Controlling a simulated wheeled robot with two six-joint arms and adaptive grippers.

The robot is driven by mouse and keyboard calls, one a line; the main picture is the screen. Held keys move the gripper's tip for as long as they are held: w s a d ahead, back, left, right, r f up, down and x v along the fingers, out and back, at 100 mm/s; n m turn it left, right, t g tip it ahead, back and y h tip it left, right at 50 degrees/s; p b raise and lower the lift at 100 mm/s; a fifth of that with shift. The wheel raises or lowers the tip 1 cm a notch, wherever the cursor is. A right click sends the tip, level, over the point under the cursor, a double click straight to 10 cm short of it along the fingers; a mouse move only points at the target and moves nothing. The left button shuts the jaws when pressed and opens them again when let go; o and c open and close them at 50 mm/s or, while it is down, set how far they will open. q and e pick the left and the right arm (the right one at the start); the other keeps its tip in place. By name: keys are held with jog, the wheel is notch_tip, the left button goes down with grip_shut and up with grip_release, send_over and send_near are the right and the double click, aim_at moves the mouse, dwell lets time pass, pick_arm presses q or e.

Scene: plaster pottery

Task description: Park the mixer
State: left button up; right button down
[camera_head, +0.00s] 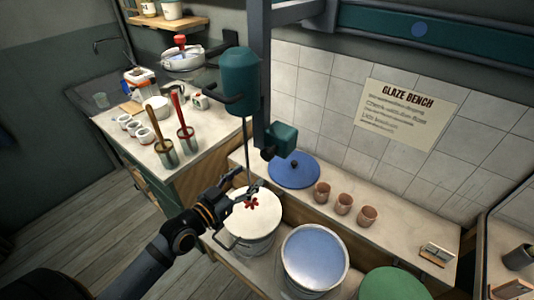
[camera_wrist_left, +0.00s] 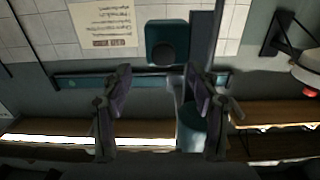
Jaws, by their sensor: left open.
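The mixer (camera_head: 240,72) is a teal motor body with dark side handles, hanging beside a dark upright post. Its thin shaft runs down to a red paddle (camera_head: 252,204) at the white surface of a bucket (camera_head: 256,236). I cannot tell how deep the paddle sits. My left gripper (camera_head: 247,187) is by the lower shaft, over the bucket, with its fingers apart. In the left wrist view the open fingers (camera_wrist_left: 160,85) frame a teal box, and the teal mixer body (camera_wrist_left: 198,128) shows partly behind the right finger. My right gripper is out of view.
A teal box (camera_head: 281,141) is fixed on the post. A bucket of blue glaze (camera_head: 314,257) and a green round lid (camera_head: 394,284) stand to the right. A blue lid (camera_head: 293,170) and three clay cups (camera_head: 343,203) are behind. Left is a crowded counter (camera_head: 207,129).

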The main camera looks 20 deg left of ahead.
aim_at(265, 156)
pick_arm(q)
jog(key=shift+t, duration=0.4)
jog(key=x, duration=0.3)
jog(key=b+x, duration=0.1)
jog(key=x, duration=0.2)
jog(key=r+x, duration=0.1)
jog(key=x, duration=0.2)
jog(key=shift+w+a, duration=0.2)
jog(key=shift+w+d, duration=0.2)
jog(key=shift+w, duration=0.4)
grip_shut()
